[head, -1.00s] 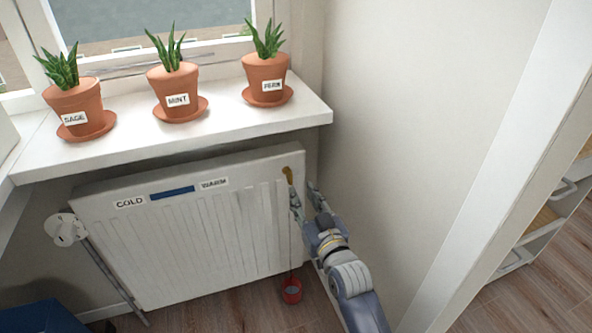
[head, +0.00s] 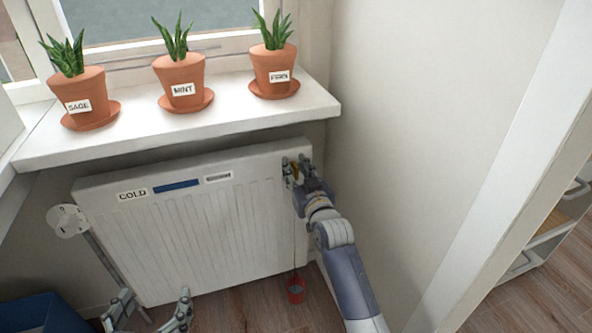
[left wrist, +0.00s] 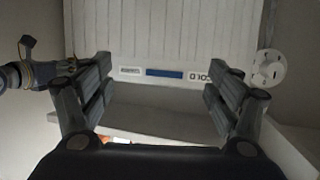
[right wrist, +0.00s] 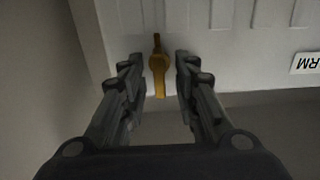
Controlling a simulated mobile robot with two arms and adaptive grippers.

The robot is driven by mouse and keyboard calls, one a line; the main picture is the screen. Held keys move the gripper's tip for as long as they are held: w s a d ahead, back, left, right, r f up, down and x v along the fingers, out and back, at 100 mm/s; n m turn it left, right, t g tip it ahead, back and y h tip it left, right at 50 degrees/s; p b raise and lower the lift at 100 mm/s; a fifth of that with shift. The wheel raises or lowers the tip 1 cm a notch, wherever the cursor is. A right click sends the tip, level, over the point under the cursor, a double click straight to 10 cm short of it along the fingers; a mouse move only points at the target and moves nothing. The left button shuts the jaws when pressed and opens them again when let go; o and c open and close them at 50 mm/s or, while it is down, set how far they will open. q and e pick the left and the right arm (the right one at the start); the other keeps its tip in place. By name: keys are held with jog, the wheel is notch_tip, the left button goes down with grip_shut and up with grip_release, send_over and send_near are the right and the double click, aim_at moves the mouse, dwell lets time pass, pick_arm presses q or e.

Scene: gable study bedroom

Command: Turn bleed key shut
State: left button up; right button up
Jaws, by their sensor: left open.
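The brass bleed key (right wrist: 158,66) sits at the upper right corner of the white radiator (head: 200,240). In the right wrist view it stands nearly vertical, with gaps to the fingers on both sides. My right gripper (head: 299,174) is open around it, and the fingers partly hide it in the head view. My left gripper (head: 150,312) is open and empty, low in front of the radiator's left part. The left wrist view shows its spread fingers facing the radiator, with my right gripper (left wrist: 38,70) at the left.
A small red bucket (head: 296,291) hangs on a cord below the key. A white valve knob (head: 68,221) is at the radiator's left. Several labels and a blue strip (head: 177,186) mark its top. The windowsill (head: 225,118) with potted plants overhangs it. The wall is close on the right.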

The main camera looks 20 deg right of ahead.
grip_shut()
